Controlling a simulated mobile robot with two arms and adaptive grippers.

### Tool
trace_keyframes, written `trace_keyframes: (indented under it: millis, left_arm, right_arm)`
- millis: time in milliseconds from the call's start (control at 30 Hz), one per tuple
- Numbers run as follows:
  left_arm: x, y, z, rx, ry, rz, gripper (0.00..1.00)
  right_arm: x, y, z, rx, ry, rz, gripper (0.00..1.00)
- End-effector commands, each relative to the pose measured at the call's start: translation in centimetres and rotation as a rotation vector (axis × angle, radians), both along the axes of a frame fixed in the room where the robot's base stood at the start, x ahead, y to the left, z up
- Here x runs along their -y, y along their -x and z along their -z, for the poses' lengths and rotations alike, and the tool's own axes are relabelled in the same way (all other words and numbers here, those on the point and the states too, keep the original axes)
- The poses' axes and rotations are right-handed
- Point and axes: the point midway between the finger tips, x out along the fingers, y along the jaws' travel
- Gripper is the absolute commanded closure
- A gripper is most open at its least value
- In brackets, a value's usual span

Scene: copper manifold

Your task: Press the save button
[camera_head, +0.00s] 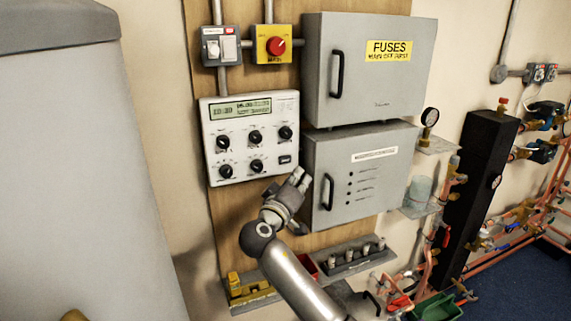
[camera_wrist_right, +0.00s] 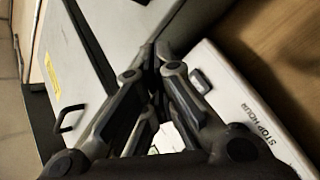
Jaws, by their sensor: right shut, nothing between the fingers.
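The white control panel (camera_head: 207,130) hangs on the wooden board, with a lit display (camera_head: 240,110) and several black knobs. A small dark rectangular button (camera_head: 285,159) sits at its lower right; its label is too small to read, so I cannot confirm that it is the save button. My right gripper (camera_head: 301,178) is shut and empty, just below and right of this button, with no visible contact. In the right wrist view, the shut fingers (camera_wrist_right: 162,60) are beside a raised grey button (camera_wrist_right: 200,80) on the white panel, near the words "STOP HOUR".
Right of the panel are the grey fuse box (camera_head: 320,60) and a lower grey box (camera_head: 385,190), both with protruding handles. A red rotary switch (camera_head: 277,46) is above. A shelf (camera_head: 345,262) with small parts is below. Copper pipes stand at right.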

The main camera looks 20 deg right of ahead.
Motion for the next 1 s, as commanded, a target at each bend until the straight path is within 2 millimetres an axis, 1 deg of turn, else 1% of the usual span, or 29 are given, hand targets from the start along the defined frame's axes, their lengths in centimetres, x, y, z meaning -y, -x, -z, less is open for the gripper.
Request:
trace_keyframes:
  millis: [33,133,200,400,533,1000]
  left_arm:
    - [0.0,0.0,0.5,0.000,0.000,0.000,0.60]
    - [0.0,0.0,0.9,0.000,0.000,0.000,0.60]
    - [0.0,0.0,1.9,0.000,0.000,0.000,0.60]
    - [0.0,0.0,2.7,0.000,0.000,0.000,0.60]
    - [0.0,0.0,2.8,0.000,0.000,0.000,0.60]
    - [0.0,0.0,2.7,0.000,0.000,0.000,0.60]
  right_arm:
    - [0.0,-0.8,0.2,0.001,-0.001,0.000,1.00]
    - [0.1,-2.1,0.2,0.000,-0.001,0.001,1.00]
    - [0.1,-2.9,0.4,0.001,-0.002,0.001,1.00]
    - [0.2,-4.3,0.2,0.000,-0.001,0.001,1.00]
    - [0.2,-4.6,0.1,-0.001,-0.001,0.000,1.00]
    - [0.2,-4.6,0.0,-0.001,-0.001,0.000,1.00]
